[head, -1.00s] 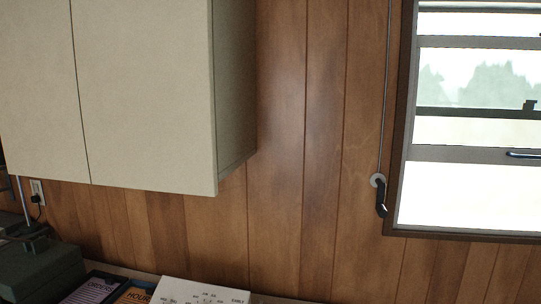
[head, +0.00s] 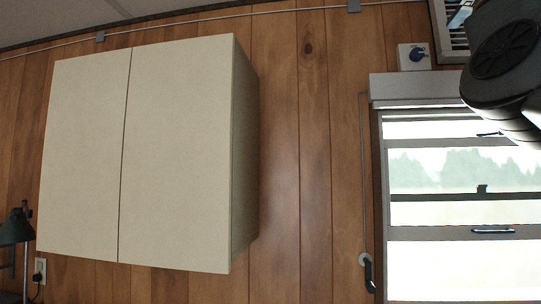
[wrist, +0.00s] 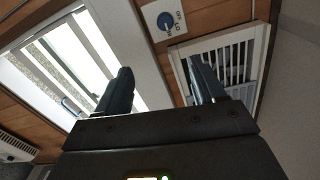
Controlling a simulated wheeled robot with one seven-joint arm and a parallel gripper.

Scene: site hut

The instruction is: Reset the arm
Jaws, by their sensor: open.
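My gripper (wrist: 162,88) shows in the wrist view with its two dark fingers spread apart. It is open, and nothing is between the fingers. Behind the fingers are the window, a dial plate and a louvred vent, with no contact visible. In the head view, a dark part of my arm (head: 503,60) reaches in at the upper right, in front of the vent and the window's top corner. The fingers are not in the head view.
A closed beige wall cabinet (head: 180,155) hangs on the wood panelling. The window (head: 440,170) is at right, with a crank handle (head: 369,272) beside it. A blue knob (head: 417,54) sits above the window, near the vent (wrist: 240,62). A lamp (head: 16,228) stands at lower left.

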